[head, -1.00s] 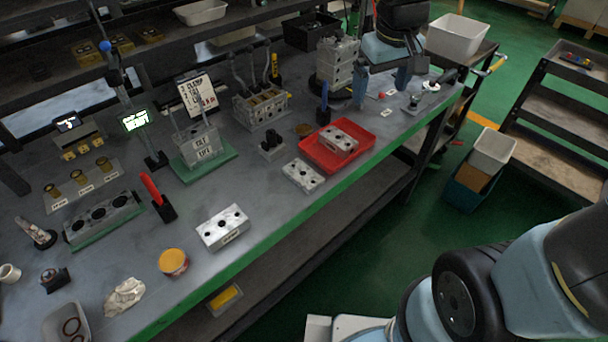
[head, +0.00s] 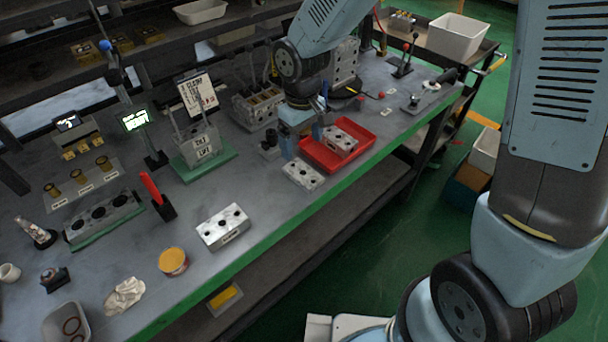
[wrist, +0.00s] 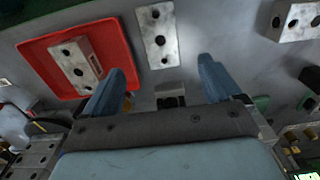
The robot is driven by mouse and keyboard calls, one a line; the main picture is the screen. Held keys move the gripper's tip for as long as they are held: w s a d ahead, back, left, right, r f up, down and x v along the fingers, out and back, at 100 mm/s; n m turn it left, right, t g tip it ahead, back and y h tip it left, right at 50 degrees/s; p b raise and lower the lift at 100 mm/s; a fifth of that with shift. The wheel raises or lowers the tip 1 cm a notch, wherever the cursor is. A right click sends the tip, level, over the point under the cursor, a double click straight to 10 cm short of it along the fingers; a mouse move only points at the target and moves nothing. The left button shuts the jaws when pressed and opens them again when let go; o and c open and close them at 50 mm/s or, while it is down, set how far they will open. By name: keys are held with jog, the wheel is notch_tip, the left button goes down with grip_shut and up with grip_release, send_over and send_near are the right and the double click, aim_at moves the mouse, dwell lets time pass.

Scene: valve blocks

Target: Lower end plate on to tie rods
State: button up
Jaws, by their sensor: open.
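My gripper (head: 302,140) is open with nothing between its fingers. It is above the bench beside the red tray; its fingers also show in the wrist view (wrist: 158,85). A flat metal plate with dark holes (head: 302,174) lies on the bench just in front of the gripper, and shows beyond the fingertips in the wrist view (wrist: 158,32). A similar holed block (head: 341,139) lies in the red tray (head: 363,153). I cannot tell which is the end plate. Thin upright rods rise at a labelled grey block (head: 203,145) on a green base. A stacked block (head: 346,62) is partly behind my arm.
A small black part (head: 268,151) is close left of my gripper. The bench's green front edge (head: 262,241) is clear.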

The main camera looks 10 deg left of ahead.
send_over(303, 172)
notch_tip(303, 172, down, 5)
jog(key=shift+w+a+r, duration=0.1)
jog(key=shift+w+r, duration=0.05)
jog(key=f, duration=0.3)
jog(key=shift+s+f, duration=0.25)
jog(key=shift+f, duration=0.85)
jog(key=shift+c, duration=0.4)
jog(key=c, duration=1.2)
jog(key=shift+c, duration=0.3)
jog(key=shift+r, duration=0.15)
